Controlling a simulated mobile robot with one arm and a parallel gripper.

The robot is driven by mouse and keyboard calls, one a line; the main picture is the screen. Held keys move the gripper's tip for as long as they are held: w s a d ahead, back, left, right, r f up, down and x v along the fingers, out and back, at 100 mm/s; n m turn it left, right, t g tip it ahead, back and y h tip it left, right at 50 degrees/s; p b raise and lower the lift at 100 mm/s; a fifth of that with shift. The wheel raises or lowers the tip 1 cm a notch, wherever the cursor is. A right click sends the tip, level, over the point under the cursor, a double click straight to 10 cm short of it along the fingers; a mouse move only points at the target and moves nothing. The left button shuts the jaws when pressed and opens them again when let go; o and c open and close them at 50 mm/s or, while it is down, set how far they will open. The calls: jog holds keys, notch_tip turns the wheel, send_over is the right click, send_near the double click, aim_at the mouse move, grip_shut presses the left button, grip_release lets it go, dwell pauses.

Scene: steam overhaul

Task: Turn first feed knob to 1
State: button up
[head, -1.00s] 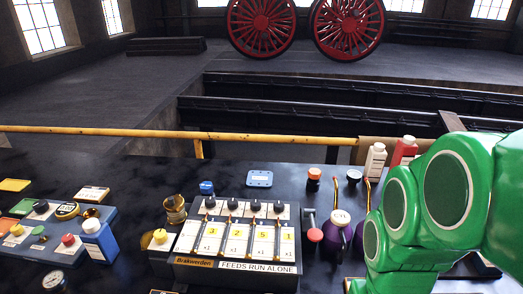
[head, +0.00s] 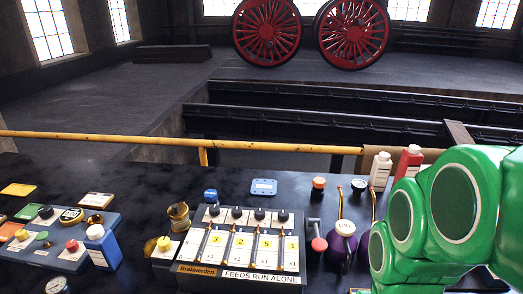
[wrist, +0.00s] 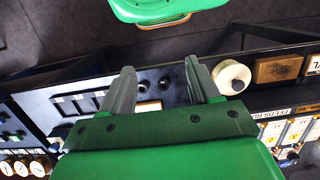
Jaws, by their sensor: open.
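The feed panel (head: 230,276) stands on the dark bench in the head view, labelled "FEEDS RUN ALONE". A row of black knobs lines its top; the leftmost is the first feed knob (head: 214,210). Below the knobs, from left, the strips read 3, 2, 5 and 1. My gripper (wrist: 160,82) is open and empty in the wrist view, over a dark panel with small black knobs. Part of the feed panel (wrist: 288,113) shows at that view's right edge, apart from my fingers. My gripper is not visible in the head view.
A red-tipped lever (head: 319,244) and purple flasks (head: 340,246) stand right of the panel. A brass cup (head: 179,215) is to its left. A yellow rail (head: 110,138) runs behind the bench. A white round knob (wrist: 231,76) is right of my fingers.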

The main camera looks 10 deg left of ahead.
jog(key=w+a+r+t+h, duration=0.1)
jog(key=w+a+r+h, duration=0.15)
jog(key=w, duration=1.25)
jog(key=m+y, duration=0.3)
send_near(214, 208)
jog(key=shift+s+d+f+t+h, duration=0.2)
jog(key=shift+s+f+t+h, duration=0.05)
jog(key=shift+s+f+t, duration=0.15)
jog(key=shift+a+f, duration=0.2)
jog(key=shift+a, duration=0.25)
jog(key=shift+f, duration=3.85)
